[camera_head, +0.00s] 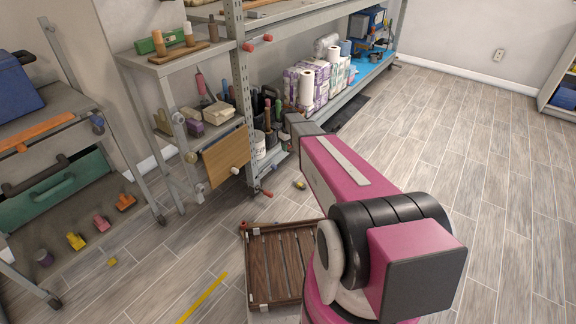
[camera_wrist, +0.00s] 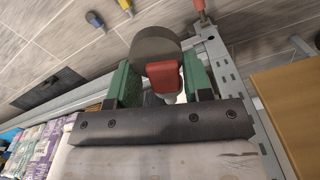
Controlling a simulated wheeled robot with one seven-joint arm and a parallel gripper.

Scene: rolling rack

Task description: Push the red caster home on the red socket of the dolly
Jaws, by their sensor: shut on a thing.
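In the wrist view my gripper (camera_wrist: 161,85) has green fingers on both sides of a caster with a dark wheel (camera_wrist: 153,45) and a red body (camera_wrist: 166,76). The fingers are shut on it, and a pale part shows below the red body. In the head view my gripper and the caster are hidden behind my pink arm. A low dolly (camera_head: 250,275) with brown slats and pale corner brackets lies on the floor, partly covered by my arm. A small reddish spot shows at its far left corner, but I cannot tell whether it is the red socket.
A steel shelf post (camera_head: 240,95) stands close beside my gripper, with a brown board (camera_head: 226,157) near it. Purple packs (camera_head: 292,85) and paper rolls fill the shelf. Small coloured pieces lie on the left rack's low shelf. The floor (camera_head: 480,130) at right is clear.

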